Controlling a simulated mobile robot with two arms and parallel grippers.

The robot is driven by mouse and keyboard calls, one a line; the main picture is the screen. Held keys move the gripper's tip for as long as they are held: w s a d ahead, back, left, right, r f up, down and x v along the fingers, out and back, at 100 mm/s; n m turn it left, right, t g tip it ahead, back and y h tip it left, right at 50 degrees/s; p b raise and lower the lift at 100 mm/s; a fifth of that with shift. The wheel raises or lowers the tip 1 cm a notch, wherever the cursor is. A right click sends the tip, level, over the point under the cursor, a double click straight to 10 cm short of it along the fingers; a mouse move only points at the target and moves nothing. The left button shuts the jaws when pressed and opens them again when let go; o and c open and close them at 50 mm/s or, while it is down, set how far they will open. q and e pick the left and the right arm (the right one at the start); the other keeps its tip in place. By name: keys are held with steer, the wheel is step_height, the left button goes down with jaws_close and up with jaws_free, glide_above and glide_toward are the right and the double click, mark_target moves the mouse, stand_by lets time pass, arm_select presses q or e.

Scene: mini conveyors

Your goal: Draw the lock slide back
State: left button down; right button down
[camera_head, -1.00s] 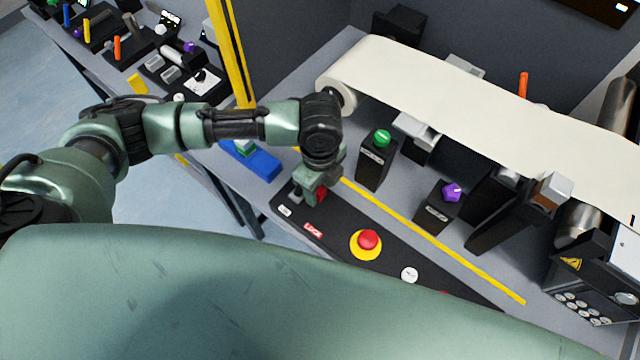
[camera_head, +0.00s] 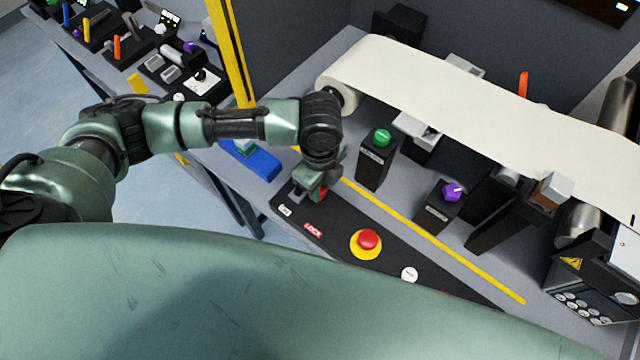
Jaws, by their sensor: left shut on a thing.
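The black control panel (camera_head: 335,247) lies along the front of the table and carries a red "LOCK" label (camera_head: 313,230). My left gripper (camera_head: 312,192) points down over the panel's left end, just behind the label. It is shut on the lock slide, of which only a small red part (camera_head: 323,194) shows beside the fingers. The rest of the slide is hidden by the gripper and wrist. My right gripper is not in view.
A red mushroom button (camera_head: 369,240) on a yellow base stands right of the label. A green-button post (camera_head: 376,160) and a purple-knob post (camera_head: 440,208) stand behind the yellow strip, before the white conveyor belt (camera_head: 460,95). A blue tray (camera_head: 262,165) lies left of the gripper.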

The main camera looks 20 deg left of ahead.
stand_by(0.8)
arm_select(q)
steer(key=shift+d+r, duration=0.15)
steer(key=shift+d, duration=0.15)
steer(key=shift+s+d+p, duration=0.3)
steer(key=shift+d+p, duration=0.15)
steer(key=shift+d, duration=0.15)
steer(key=shift+s+d+p, duration=0.25)
steer(key=shift+d+p, duration=0.2)
steer(key=shift+d, duration=0.5)
steer(key=shift+s, duration=0.1)
steer(key=c, duration=1.3)
jaws_free()
steer(key=shift+o, duration=0.5)
steer(key=shift+d, duration=0.1)
